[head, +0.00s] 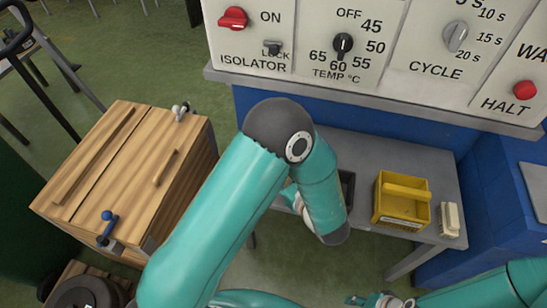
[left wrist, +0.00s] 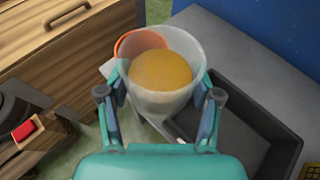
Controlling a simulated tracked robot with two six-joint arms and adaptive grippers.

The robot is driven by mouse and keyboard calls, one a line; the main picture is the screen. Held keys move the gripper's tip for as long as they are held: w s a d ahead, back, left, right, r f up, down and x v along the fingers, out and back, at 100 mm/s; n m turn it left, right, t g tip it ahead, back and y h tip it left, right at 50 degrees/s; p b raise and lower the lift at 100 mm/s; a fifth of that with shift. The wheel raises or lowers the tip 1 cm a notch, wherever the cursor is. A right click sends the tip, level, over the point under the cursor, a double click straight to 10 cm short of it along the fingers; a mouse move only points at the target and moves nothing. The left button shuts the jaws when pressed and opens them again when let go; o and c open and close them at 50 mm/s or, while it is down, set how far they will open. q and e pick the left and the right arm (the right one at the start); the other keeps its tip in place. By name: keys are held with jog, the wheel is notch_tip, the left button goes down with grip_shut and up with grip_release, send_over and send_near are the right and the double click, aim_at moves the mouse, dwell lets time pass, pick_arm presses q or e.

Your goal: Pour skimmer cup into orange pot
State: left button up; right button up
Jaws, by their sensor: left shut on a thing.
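In the left wrist view, my left gripper (left wrist: 160,88) is shut on a pale translucent cup (left wrist: 162,103), one finger on each side. An amber-brown mass (left wrist: 160,71) shows inside the cup. An orange curved rim (left wrist: 124,44), apparently the orange pot, shows at the cup's upper left. The cup hides most of it, and I cannot tell the gap between them. In the head view my left arm covers the cup and pot. My right gripper (head: 375,300) is low at the bottom edge, too small to tell if open.
A dark tray (left wrist: 245,135) lies right of the cup on the grey bench (head: 447,181). A yellow bin (head: 402,202) and a pale block (head: 451,219) stand further right. A wooden cabinet (head: 125,165) is at the left. The control panel (head: 385,60) rises behind.

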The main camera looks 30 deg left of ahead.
pick_arm(q)
jog(key=w+a+f+n+g+b, duration=0.2)
jog(key=w+b, duration=0.4)
jog(key=b, duration=0.5)
jog(key=shift+a+f+n+g+b, duration=0.35)
jog(key=shift+a+f+n+g, duration=0.1)
jog(key=shift+a+n, duration=0.6)
jog(key=shift+a, duration=0.1)
jog(key=shift+d+r+h, duration=0.15)
jog(key=shift+d+h, duration=0.05)
jog(key=shift+h, duration=0.2)
jog(key=shift+d+n+t+h, duration=0.15)
jog(key=shift+n+t+h, duration=0.15)
jog(key=shift+h, duration=0.3)
